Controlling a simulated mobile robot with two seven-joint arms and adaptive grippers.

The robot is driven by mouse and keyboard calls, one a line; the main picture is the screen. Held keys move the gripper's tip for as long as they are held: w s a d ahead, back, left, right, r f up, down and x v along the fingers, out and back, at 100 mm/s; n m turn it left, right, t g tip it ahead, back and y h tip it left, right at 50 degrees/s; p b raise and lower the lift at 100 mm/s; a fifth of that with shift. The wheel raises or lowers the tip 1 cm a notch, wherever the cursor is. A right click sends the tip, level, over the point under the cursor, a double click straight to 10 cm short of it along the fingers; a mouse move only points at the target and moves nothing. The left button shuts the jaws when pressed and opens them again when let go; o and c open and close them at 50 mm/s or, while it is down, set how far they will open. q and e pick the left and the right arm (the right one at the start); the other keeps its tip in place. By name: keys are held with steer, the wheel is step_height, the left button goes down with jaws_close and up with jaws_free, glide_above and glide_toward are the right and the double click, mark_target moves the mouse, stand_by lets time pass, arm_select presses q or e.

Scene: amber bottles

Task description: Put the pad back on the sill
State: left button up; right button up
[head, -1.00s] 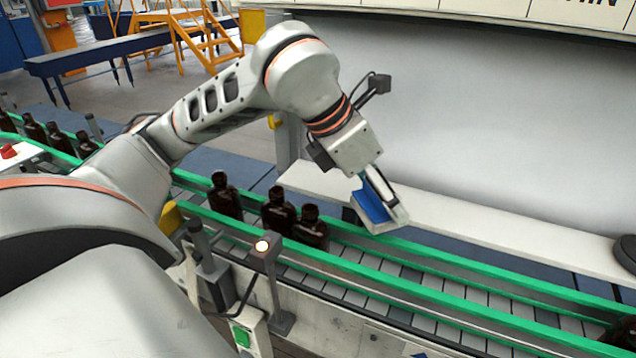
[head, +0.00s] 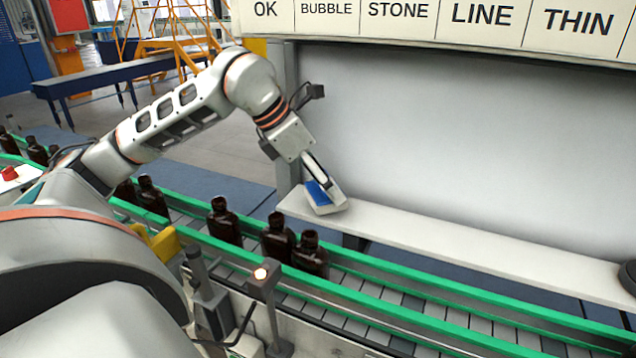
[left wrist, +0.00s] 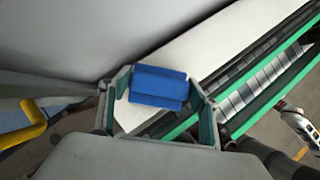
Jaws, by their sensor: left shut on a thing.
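The blue pad (head: 318,194) with a pale base is held in my left gripper (head: 322,176), at the left end of the white sill (head: 450,239). The pad is tilted a little, and I cannot tell whether it touches the sill. In the left wrist view the blue pad (left wrist: 158,87) sits between the green-edged fingers of my left gripper (left wrist: 160,100), with the white sill (left wrist: 215,42) beneath and beyond it. My right gripper is not in view.
Amber bottles (head: 278,238) stand on the conveyor between green rails (head: 420,308), in front of the sill. A dark round object (head: 629,277) is at the sill's far right. A pale panel (head: 460,130) rises behind. The sill's middle is bare.

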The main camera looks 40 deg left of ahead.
arm_select(q)
steer(key=a, duration=0.2)
steer(key=shift+w+a+f, duration=0.2)
steer(key=shift+a+f, duration=0.15)
steer(key=shift+d+f, duration=0.1)
steer(key=shift+f, duration=0.35)
steer(key=o, duration=1)
steer(key=shift+f+b, duration=0.1)
steer(key=shift+b, duration=0.2)
